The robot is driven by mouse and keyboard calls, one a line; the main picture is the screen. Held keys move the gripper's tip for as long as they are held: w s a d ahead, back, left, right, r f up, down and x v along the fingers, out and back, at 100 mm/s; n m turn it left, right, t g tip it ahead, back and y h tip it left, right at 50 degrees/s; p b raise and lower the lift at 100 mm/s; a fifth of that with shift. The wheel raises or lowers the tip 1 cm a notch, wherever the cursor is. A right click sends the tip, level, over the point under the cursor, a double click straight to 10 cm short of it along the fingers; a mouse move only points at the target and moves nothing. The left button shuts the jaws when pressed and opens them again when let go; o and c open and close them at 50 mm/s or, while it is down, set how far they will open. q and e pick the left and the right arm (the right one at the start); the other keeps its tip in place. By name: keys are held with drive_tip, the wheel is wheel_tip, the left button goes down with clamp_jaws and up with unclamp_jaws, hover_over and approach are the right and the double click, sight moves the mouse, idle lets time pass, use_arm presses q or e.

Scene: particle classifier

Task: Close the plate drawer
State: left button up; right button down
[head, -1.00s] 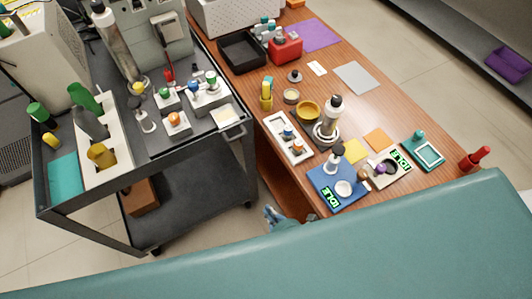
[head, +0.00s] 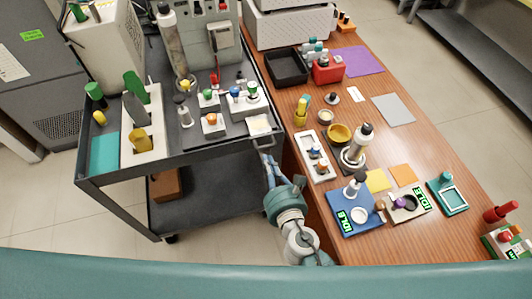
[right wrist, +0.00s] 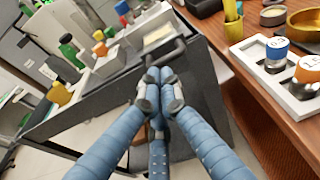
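The plate drawer (head: 257,119) is at the right end of the cart top, with a pale plate visible in it, so it stands at least partly open. Its dark bar handle (head: 264,141) faces the gap beside the table. In the right wrist view the handle (right wrist: 174,53) lies just beyond my fingertips. My right gripper (head: 268,163) has its blue fingers drawn together, with the tips (right wrist: 158,78) at or very near the handle. I cannot tell whether they touch it, and I see nothing held between them. My left gripper is not in view.
The grey cart (head: 118,178) holds bottles, coloured knobs and the classifier apparatus (head: 205,35). The wooden table (head: 435,155) on the right carries a blue scale (head: 348,222), a white tray (head: 325,172) and other items. A narrow gap separates cart and table.

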sight(256, 129)
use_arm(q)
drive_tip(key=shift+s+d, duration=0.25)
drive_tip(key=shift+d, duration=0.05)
use_arm(e)
drive_tip(key=shift+x, duration=1.75)
drive_tip(key=x, duration=0.3)
drive_tip(key=r+x, duration=0.1)
drive_tip(key=x, duration=0.5)
drive_tip(key=shift+w+a+r, duration=0.15)
drive_tip(key=shift+w+r, duration=0.2)
drive_tip(key=shift+w, duration=0.05)
drive_tip(key=shift+w+a+r+b, duration=0.1)
drive_tip(key=shift+w+b, duration=0.15)
drive_tip(key=shift+b, duration=0.05)
drive_tip(key=shift+s+r, duration=0.1)
drive_tip(key=shift+r, duration=0.05)
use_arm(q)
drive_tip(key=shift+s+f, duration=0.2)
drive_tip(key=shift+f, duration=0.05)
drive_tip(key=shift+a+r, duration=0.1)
